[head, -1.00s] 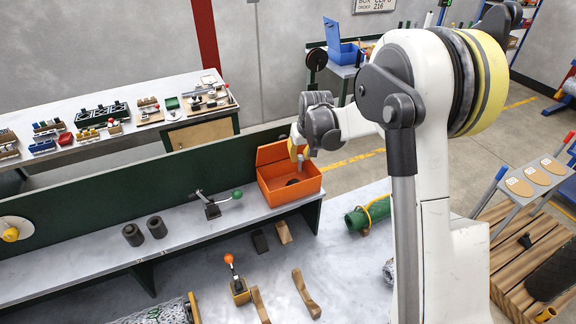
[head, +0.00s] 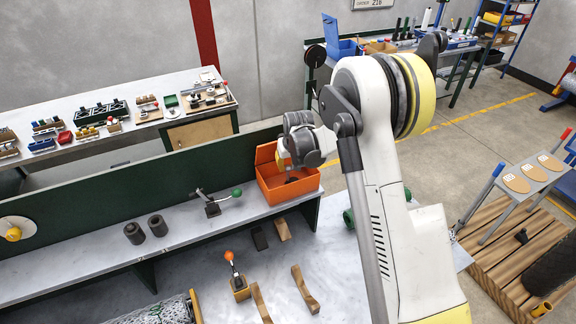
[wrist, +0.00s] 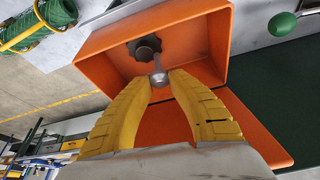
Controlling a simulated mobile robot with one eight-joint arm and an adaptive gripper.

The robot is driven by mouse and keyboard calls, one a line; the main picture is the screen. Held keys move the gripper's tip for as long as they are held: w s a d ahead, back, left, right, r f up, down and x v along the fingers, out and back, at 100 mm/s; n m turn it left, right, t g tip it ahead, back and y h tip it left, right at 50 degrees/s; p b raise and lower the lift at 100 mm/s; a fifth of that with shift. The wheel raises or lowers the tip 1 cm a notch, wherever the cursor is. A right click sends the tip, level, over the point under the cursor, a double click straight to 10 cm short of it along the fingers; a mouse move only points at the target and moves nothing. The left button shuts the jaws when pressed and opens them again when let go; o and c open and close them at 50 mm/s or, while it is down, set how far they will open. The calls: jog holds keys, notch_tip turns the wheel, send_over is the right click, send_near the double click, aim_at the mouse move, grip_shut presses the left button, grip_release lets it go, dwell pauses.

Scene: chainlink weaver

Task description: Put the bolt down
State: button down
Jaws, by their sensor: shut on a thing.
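The orange bin (head: 287,196) stands open at the right end of the raised shelf. It fills much of the wrist view (wrist: 95,62), with its lid (wrist: 165,130) at the bottom of that picture. My gripper (wrist: 160,82) has its yellow fingertips shut on a small silver bolt (wrist: 158,79), over the bin's opening. I cannot tell whether the bolt touches that piece.
Two dark cylinders (head: 134,234) and a green-knobbed lever clamp (head: 213,206) stand on the shelf left of the bin. A green panel (head: 100,194) rises behind the shelf. A green roll (wrist: 45,22) lies beyond the bin. The shelf between clamp and bin is clear.

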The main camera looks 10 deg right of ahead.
jog(key=shift+f, duration=0.2)
jog(key=c, duration=1.7)
grip_release()
jog(key=o, duration=0.4)
jog(key=shift+o, duration=0.2)
jog(key=shift+r, duration=0.15)
